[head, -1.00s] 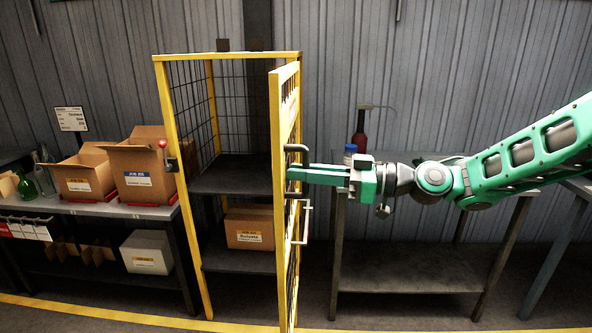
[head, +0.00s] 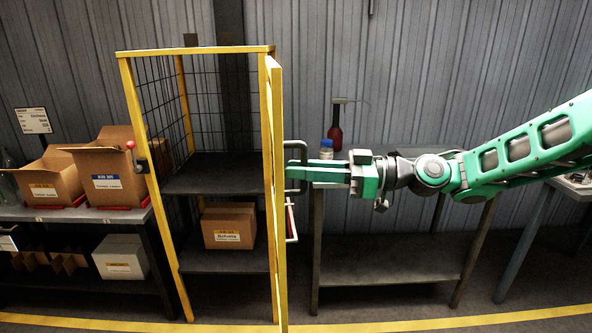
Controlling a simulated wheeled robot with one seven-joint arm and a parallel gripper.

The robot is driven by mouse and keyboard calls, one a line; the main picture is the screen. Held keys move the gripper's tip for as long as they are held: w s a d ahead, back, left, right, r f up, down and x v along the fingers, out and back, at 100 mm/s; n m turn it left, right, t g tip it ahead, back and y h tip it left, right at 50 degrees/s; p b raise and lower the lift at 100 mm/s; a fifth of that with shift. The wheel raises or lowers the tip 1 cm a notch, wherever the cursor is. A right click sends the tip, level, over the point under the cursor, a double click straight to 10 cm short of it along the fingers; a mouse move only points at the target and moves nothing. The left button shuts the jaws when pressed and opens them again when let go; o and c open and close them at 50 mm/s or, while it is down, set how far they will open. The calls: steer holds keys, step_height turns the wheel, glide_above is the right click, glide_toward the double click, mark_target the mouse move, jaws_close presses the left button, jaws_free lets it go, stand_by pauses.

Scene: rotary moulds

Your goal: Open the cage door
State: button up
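The yellow-framed cage (head: 128,120) stands left of centre with dark shelves inside. Its door (head: 277,190) is swung wide open on the right side, seen nearly edge-on. A dark bracket-shaped handle (head: 301,166) sticks out from the door's right face, with a pale bar (head: 292,222) below it. My green gripper (head: 300,173) reaches in from the right, its fingers at the handle. The handle partly overlaps the fingertips, and I cannot tell whether they grip it. A latch with a red knob (head: 131,146) is on the cage's left post.
A cardboard box (head: 229,226) sits on the cage's lower shelf. Left, a bench (head: 90,213) holds open cartons (head: 109,170). Behind my gripper, a dark table (head: 390,280) bears a red bottle (head: 335,132) and a blue-capped jar (head: 326,149). A yellow floor line runs in front.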

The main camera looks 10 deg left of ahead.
steer(key=shift+d, duration=0.15)
steer(key=w+d, duration=0.1)
steer(key=d, duration=0.9)
steer(key=shift+d, duration=0.25)
